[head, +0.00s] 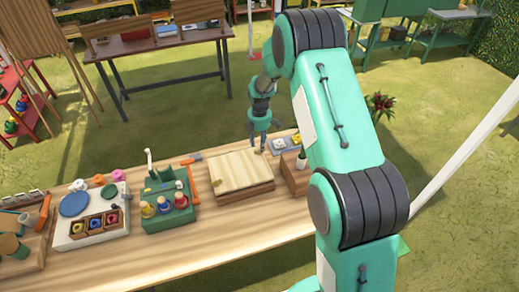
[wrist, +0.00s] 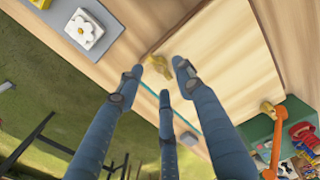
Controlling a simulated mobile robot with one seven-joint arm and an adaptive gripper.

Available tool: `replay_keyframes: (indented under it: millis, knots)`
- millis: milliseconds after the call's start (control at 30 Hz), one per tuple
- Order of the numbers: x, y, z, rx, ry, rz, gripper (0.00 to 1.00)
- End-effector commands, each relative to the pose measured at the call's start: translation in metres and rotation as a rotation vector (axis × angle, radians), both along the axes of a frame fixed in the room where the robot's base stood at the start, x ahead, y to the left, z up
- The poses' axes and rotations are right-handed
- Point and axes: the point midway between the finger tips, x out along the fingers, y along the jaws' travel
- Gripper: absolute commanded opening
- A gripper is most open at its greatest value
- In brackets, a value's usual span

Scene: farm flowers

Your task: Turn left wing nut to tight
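A pale wooden press board (head: 238,168) lies on the long table. A brass wing nut (head: 217,183) shows at its left edge in the head view; it also shows near the green tray in the wrist view (wrist: 267,108). Another brass wing nut (wrist: 157,66) is at the board's opposite edge, the right one in the head view. My gripper (head: 262,146) is over that right edge. In the wrist view its three fingers (wrist: 160,76) are spread, with this nut showing between and just beyond the tips. I cannot tell whether they touch it.
A green tray (head: 185,214) with several colored bottles stands left of the board. A grey plate with flower tiles (head: 279,143) and a wooden block (head: 296,172) are close on the right. The table front before the board is clear.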

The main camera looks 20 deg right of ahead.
Motion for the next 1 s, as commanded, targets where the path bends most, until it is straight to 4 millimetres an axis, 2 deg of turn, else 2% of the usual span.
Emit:
replay_keyframes:
  millis: [100, 300, 700, 767, 900, 1000]
  knots:
    - [0.000, 0.000, -0.017, 0.000, 0.001, 0.000, 0.37]
    - [0.000, 0.000, -0.033, 0.000, 0.001, 0.000, 0.37]
    - [0.000, 0.000, -0.038, 0.000, 0.000, 0.000, 0.37]
    - [0.000, 0.000, -0.038, 0.000, 0.000, 0.000, 0.29]
    - [0.000, 0.000, -0.038, 0.000, 0.000, 0.000, 0.01]
    - [-0.001, 0.000, -0.038, 0.000, 0.001, 0.000, 0.00]
